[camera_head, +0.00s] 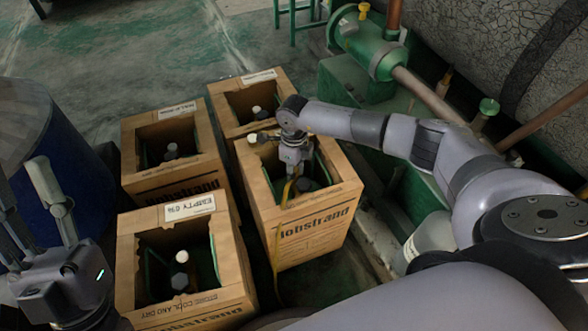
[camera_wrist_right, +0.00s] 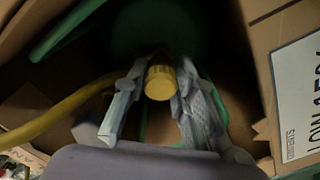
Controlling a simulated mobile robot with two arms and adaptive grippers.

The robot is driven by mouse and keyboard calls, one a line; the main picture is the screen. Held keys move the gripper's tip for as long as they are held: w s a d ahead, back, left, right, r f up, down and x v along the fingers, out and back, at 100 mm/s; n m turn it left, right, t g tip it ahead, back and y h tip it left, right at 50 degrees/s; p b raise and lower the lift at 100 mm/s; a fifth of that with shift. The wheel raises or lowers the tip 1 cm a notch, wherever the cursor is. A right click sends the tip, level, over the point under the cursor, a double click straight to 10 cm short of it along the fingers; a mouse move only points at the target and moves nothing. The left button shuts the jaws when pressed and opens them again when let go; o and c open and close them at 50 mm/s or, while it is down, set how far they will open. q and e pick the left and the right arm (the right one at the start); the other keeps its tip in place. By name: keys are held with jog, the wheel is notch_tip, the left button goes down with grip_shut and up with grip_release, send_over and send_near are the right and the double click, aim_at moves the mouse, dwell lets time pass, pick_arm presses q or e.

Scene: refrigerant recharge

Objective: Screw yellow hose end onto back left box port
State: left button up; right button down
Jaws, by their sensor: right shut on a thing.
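The back left box (camera_head: 128,150) is an open cardboard box, and a dark port with a pale top (camera_head: 171,152) shows inside it. My right gripper (camera_head: 291,180) reaches down into the opening of the front right box (camera_head: 310,212). In the right wrist view my right gripper (camera_wrist_right: 160,90) is shut on the yellow hose end (camera_wrist_right: 160,82), a round yellow fitting between the fingertips. The yellow hose (camera_wrist_right: 60,110) trails off to the left, and hangs over the front right box's side in the head view (camera_head: 284,200). My left gripper (camera_head: 45,215) is open and empty at the left.
The front left box (camera_head: 130,270) holds a bottle with a white top (camera_head: 181,257). A back right box (camera_head: 275,82) stands behind the front right one. A blue drum (camera_head: 50,150) is at the left; green machinery (camera_head: 370,50) with pipes stands at the right.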

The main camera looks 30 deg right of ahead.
pick_arm(q)
jog(key=shift+w+d+f+g+y, duration=0.15)
jog(key=shift+w+f+g, duration=0.25)
jog(key=shift+w, duration=0.2)
jog(key=shift+w+f+g+y, duration=0.15)
jog(key=shift+w+f+g, duration=0.1)
jog(key=shift+w+g, duration=0.25)
pick_arm(e)
jog(key=shift+m, duration=0.5)
pick_arm(q)
jog(key=shift+w+p, duration=0.1)
jog(key=shift+p, duration=0.2)
pick_arm(e)
jog(key=shift+m, duration=0.4)
jog(key=shift+m+p, duration=0.55)
jog(key=shift+m, duration=0.05)
jog(key=c, duration=1.5)
grip_release()
jog(key=shift+o, duration=1.3)
pick_arm(q)
jog(key=w+f+g, duration=0.1)
jog(key=f, duration=0.1)
jog(key=w+f+g+y, duration=0.1)
jog(key=w, duration=0.1)
jog(key=shift+w+d+f+g, duration=0.15)
jog(key=shift+d+f+g, duration=0.05)
jog(key=shift+f+g, duration=0.15)
jog(key=shift+r, duration=0.15)
